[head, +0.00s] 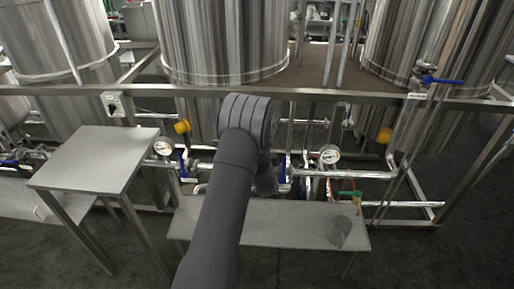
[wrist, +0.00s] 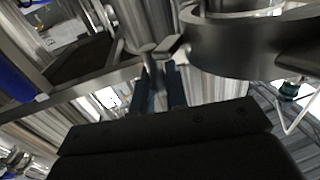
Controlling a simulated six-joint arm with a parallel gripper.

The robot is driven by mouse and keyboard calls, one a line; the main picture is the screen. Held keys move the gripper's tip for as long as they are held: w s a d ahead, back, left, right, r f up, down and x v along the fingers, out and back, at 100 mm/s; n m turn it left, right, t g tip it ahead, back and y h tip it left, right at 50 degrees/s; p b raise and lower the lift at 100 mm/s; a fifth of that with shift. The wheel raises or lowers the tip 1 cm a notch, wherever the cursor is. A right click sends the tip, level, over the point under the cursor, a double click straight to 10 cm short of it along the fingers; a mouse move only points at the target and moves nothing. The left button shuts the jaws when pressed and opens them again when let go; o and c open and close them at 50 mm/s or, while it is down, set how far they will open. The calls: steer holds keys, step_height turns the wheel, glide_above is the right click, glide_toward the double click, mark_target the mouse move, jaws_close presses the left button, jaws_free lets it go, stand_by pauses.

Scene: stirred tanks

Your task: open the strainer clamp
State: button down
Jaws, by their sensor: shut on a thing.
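The strainer clamp (wrist: 235,45) is a thick grey metal band around a shiny upright cylinder, at the upper right of the wrist view. Two metal tabs of it (wrist: 169,46) stick out to the left, towards the fingertips. My gripper (wrist: 160,75) has its two dark blue fingers just below these tabs, shut on the clamp's projecting part. The exact contact is hard to see. In the head view my own arm hides the clamp and the fingers.
Steel pipework (head: 345,173) with gauges (head: 329,154) and blue-handled valves runs beneath large steel tanks (head: 225,40). A frame rail (head: 330,95) crosses above. A low grey bench (head: 290,225) lies below, and a taller grey table (head: 95,155) stands left.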

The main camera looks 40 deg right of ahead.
steer(key=shift+w+d+n+t+y, duration=0.3)
steer(key=shift+d+n+t+y, duration=0.3)
steer(key=shift+n+y, duration=0.7)
steer(key=shift+w+d+n+t+y, duration=0.35)
steer(key=shift+d+n+y, duration=0.4)
steer(key=shift+y, duration=1.1)
steer(key=shift+w+d+n+t+y, duration=0.25)
steer(key=shift+d+n+t+y, duration=0.3)
steer(key=shift+n+y, duration=0.8)
steer(key=shift+w+d+y, duration=0.1)
steer(key=shift+y, duration=0.4)
steer(key=c, duration=1.5)
jaws_free()
steer(key=s, duration=1.7)
steer(key=shift+s, duration=0.25)
